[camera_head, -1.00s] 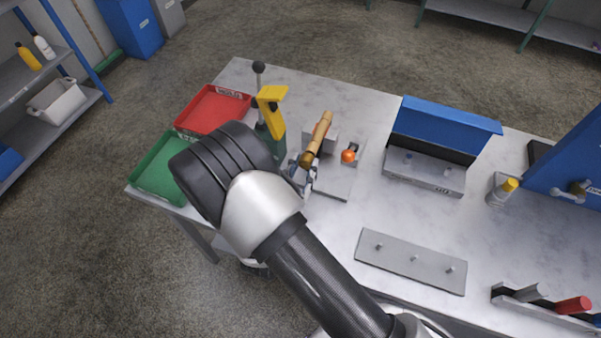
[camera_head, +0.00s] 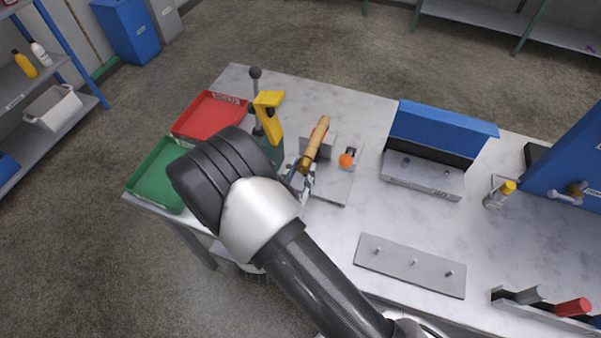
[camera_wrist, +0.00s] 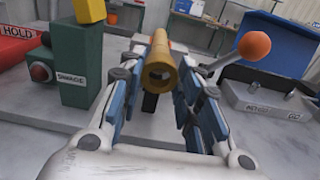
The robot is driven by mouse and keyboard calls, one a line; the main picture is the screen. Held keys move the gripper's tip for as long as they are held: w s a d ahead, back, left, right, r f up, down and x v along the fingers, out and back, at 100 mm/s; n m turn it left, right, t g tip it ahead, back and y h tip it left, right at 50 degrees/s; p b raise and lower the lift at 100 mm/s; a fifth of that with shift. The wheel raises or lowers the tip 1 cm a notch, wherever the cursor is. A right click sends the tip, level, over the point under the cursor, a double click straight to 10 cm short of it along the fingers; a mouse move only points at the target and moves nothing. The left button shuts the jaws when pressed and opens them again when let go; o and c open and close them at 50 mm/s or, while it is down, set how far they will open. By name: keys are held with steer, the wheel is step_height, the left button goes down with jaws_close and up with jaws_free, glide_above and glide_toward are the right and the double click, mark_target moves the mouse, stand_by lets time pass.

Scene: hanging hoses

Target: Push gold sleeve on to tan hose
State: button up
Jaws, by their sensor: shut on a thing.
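The gold sleeve (camera_wrist: 160,72) is a hollow tube between my gripper's fingers in the wrist view, its open end facing the camera. My gripper (camera_wrist: 160,90) is shut on it. In the head view the sleeve (camera_head: 308,158) lies in line with the tan hose (camera_head: 320,130), at the hose's near lower end. The hose slants up and away, with a thin reddish mark along it. Whether the sleeve overlaps the hose, and how far, I cannot tell. My gripper (camera_head: 302,176) is partly hidden behind my wrist in the head view.
An orange ball-ended lever (camera_wrist: 253,46) stands close to the right of my fingers. A green press marked SWAGE (camera_wrist: 75,75) with a yellow head is close on the left. Red (camera_head: 205,118) and green (camera_head: 155,180) trays lie left. A blue-lidded box (camera_head: 440,135) stands right.

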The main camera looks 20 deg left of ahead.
mark_target(305, 164)
steer(key=shift+w+d+r+b, duration=0.1)
steer(key=shift+w+b, duration=0.35)
steer(key=shift+w, duration=1.25)
steer(key=shift+c, duration=0.4)
stand_by(2.4)
steer(key=o, duration=1)
steer(key=shift+o, duration=0.2)
steer(key=s, duration=1.2)
steer(key=shift+a, duration=0.4)
steer(key=shift+w, duration=0.1)
